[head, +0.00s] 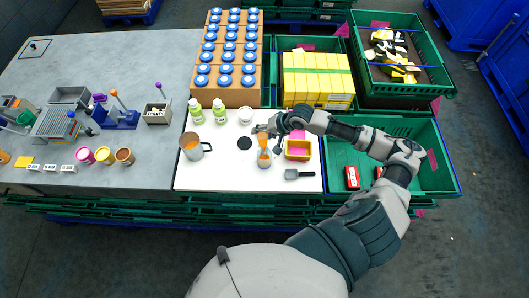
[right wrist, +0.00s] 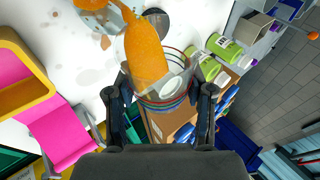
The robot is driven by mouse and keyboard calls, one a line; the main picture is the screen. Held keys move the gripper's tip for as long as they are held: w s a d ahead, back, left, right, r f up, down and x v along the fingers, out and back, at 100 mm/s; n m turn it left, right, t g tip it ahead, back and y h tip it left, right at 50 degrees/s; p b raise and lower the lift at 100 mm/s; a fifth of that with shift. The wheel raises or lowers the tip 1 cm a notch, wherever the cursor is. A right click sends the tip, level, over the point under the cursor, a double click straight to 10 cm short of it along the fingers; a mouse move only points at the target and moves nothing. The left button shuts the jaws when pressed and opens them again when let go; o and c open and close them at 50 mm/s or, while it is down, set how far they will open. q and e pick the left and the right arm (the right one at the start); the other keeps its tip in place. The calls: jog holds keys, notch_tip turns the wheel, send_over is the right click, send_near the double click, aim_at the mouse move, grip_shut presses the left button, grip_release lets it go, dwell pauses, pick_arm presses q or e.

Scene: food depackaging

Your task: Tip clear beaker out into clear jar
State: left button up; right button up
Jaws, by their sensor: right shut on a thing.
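My right gripper (head: 267,129) is shut on the clear beaker, which shows between its fingers in the right wrist view (right wrist: 178,92). The beaker is tilted, and orange contents (right wrist: 145,52) reach from inside it out past its rim towards the clear jar. The clear jar (head: 265,161) stands on the white table top just below the beaker in the head view, with orange in it. In the right wrist view the jar (right wrist: 112,22) is partly cut off by the top edge. My left gripper is in neither view.
A black disc (head: 244,143) lies beside the jar. A yellow tray (head: 298,157) and a grey scoop (head: 298,174) are to the right. Two green bottles (head: 219,112) and a white cup (head: 245,115) stand behind.

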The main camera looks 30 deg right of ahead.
jog(key=shift+s+r+t+h+p, duration=0.1)
jog(key=shift+r+t+h+p, duration=0.2)
jog(key=shift+t+p, duration=0.25)
jog(key=shift+a+n, duration=0.1)
jog(key=shift+n, duration=0.2)
jog(key=shift+s+r+t, duration=0.2)
jog(key=shift+t, duration=0.25)
jog(key=shift+r+t, duration=0.15)
jog(key=shift+t, duration=0.15)
jog(key=shift+n+h, duration=0.3)
